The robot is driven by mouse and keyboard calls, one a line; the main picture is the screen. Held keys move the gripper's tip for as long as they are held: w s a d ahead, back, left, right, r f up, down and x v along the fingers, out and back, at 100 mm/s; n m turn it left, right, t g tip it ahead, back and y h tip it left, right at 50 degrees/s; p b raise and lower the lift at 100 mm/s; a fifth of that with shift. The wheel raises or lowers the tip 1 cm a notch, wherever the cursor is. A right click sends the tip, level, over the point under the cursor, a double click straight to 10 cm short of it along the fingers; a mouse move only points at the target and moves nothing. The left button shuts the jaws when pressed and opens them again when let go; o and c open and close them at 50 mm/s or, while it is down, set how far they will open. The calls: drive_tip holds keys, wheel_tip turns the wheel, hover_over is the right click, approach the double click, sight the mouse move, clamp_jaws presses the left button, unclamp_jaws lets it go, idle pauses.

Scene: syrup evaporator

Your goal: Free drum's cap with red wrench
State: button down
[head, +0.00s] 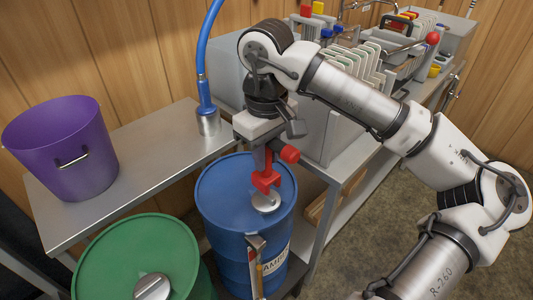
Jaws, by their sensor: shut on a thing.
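A blue drum (222,190) stands upright at the centre, with a round silver cap (268,206) on its lid. My gripper (264,148) points down above this lid and is shut on the red wrench (268,180). The wrench's lower end is at the cap and covers its far part; I cannot tell whether it is fully seated on it. A red knob-like end (290,154) sticks out to the right of the gripper. A green drum (125,245) at the lower left has its own silver cap (152,287).
A purple bucket (60,150) and a blue hose with a metal end (208,122) are on the steel bench (140,150) behind the drums. An evaporator with upright plates (350,65) stands behind my arm. A metal fitting (256,262) is at the blue drum's front.

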drive_tip(key=m+b, duration=0.1)
drive_tip(key=m, duration=0.4)
drive_tip(key=shift+f+b, duration=0.1)
drive_tip(key=shift+b, duration=0.2)
drive_tip(key=m, duration=0.3)
drive_tip(key=shift+m, duration=0.4)
drive_tip(key=shift+b, duration=0.3)
drive_tip(key=shift+m, duration=0.8)
drive_tip(key=m+b, duration=0.1)
drive_tip(key=m, duration=0.4)
drive_tip(key=shift+a+m+b, duration=0.1)
drive_tip(key=shift+m+b, duration=0.25)
drive_tip(key=shift+m, duration=0.75)
drive_tip(key=m, duration=0.3)
drive_tip(key=shift+b, duration=0.35)
drive_tip(key=m, duration=0.6)
drive_tip(key=shift+b, duration=0.35)
